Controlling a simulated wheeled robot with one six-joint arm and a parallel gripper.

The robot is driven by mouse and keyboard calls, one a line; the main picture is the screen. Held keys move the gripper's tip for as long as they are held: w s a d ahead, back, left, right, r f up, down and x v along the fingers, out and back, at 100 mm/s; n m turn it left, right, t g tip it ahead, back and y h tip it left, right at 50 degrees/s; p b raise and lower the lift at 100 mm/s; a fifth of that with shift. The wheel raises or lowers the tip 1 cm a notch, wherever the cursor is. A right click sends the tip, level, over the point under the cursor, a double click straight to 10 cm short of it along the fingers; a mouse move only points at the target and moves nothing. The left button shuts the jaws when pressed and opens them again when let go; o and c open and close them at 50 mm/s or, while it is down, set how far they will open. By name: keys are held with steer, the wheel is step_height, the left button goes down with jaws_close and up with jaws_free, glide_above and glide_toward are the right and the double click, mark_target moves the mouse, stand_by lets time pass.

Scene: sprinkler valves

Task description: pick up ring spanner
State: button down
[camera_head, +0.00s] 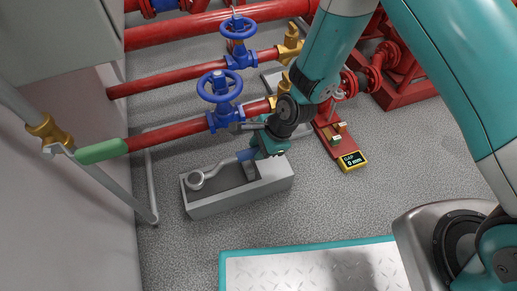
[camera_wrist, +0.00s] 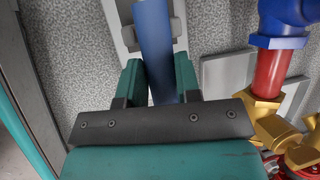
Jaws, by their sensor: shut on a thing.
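The ring spanner (camera_head: 196,180) has a metal ring end at the left and a blue handle at the right. It lies at or just above the top of a grey open tray (camera_head: 235,202); whether it touches the tray is not clear. My gripper (camera_head: 256,153) is at the handle end, over the tray's right part. In the wrist view the blue handle (camera_wrist: 153,45) runs between the two teal fingers of my gripper (camera_wrist: 158,80). The gripper is shut on the handle. The ring end is outside the wrist view.
Red pipes with two blue handwheel valves (camera_head: 220,87) run behind the tray. A red plate with a small gauge display (camera_head: 352,160) lies to the right.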

step_height(320, 180, up, 17)
steer(key=p, duration=0.8)
steer(key=shift+p, duration=0.35)
step_height(320, 180, up, 4)
steer(key=p, duration=0.4)
steer(key=shift+p, duration=0.35)
